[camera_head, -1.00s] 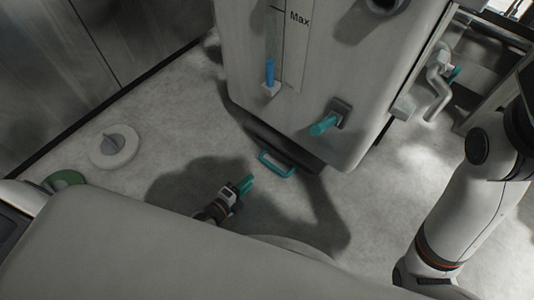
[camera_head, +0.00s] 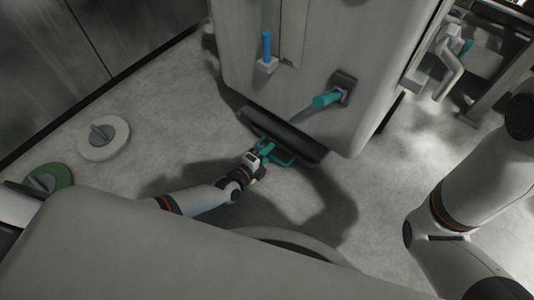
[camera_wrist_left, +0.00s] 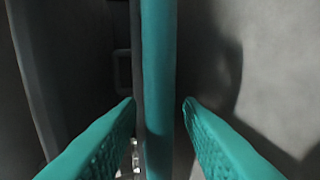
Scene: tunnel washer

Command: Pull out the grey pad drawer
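The pad drawer (camera_head: 288,135) is a dark grey strip low on the front of the big pale machine. Its teal bar handle (camera_head: 284,161) sticks out at the bottom, partly hidden by my left gripper (camera_head: 264,149). In the left wrist view, the teal handle (camera_wrist_left: 158,70) runs upright through the middle of the picture. The teal fingers of my left gripper (camera_wrist_left: 158,108) are open, one on each side of the bar, with gaps showing. My right arm is at the right edge of the head view; its gripper is not seen.
The machine (camera_head: 300,70) carries a blue level marker (camera_head: 266,46) and a teal-handled valve (camera_head: 327,98). White (camera_head: 103,138) and green (camera_head: 48,178) round knobbed discs lie on the floor at left. A pipe (camera_head: 449,72) stands right of the machine. Floor left of the handle is clear.

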